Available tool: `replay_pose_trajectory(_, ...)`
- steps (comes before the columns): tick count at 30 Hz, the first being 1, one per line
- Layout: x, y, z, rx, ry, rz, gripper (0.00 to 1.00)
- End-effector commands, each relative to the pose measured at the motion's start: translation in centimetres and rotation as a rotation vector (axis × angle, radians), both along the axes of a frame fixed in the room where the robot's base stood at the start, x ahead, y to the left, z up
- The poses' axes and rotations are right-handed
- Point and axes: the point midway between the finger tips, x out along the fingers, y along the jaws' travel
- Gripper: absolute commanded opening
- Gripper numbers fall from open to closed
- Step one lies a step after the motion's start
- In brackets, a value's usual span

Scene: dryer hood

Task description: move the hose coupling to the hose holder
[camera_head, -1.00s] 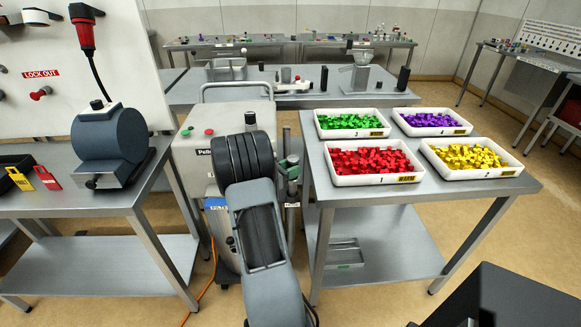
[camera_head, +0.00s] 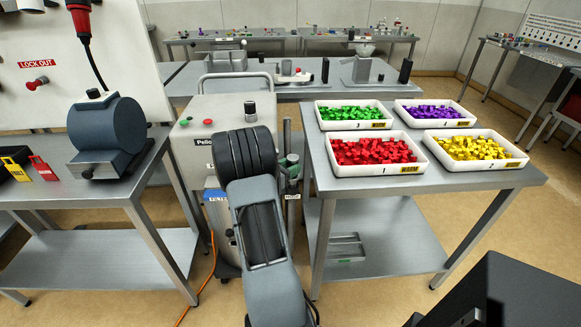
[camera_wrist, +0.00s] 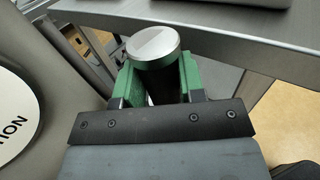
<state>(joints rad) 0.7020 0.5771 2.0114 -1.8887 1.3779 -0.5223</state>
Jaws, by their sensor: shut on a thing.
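My gripper (camera_wrist: 157,78) has green fingers in the wrist view and is shut on the hose coupling (camera_wrist: 153,46), a pale metal cylinder with a round, flat end face. The coupling sits between the fingers and its end stands out past them; its lower part is hidden. In the head view my dark arm covers much of the pellet machine's front. Green parts show just right of the arm, but I cannot tell whether they are my fingers. I cannot clearly make out the hose holder; a small label (camera_head: 292,196) sits on the machine's right side, too small to read surely.
The pellet machine (camera_head: 190,150) stands between a left table (camera_head: 130,190) with a blue-grey device (camera_head: 107,125) and a right table (camera_head: 470,185). The right table holds several white trays of coloured pellets. A table edge (camera_wrist: 220,35) passes close beyond the coupling in the wrist view.

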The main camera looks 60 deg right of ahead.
Motion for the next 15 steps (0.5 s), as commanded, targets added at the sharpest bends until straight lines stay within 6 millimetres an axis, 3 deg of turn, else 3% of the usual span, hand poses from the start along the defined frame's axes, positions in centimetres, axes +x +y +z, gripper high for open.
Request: replay_pose_trajectory(15, 0.01, 0.07, 0.03, -0.004, 0.001, 0.073, 0.0)
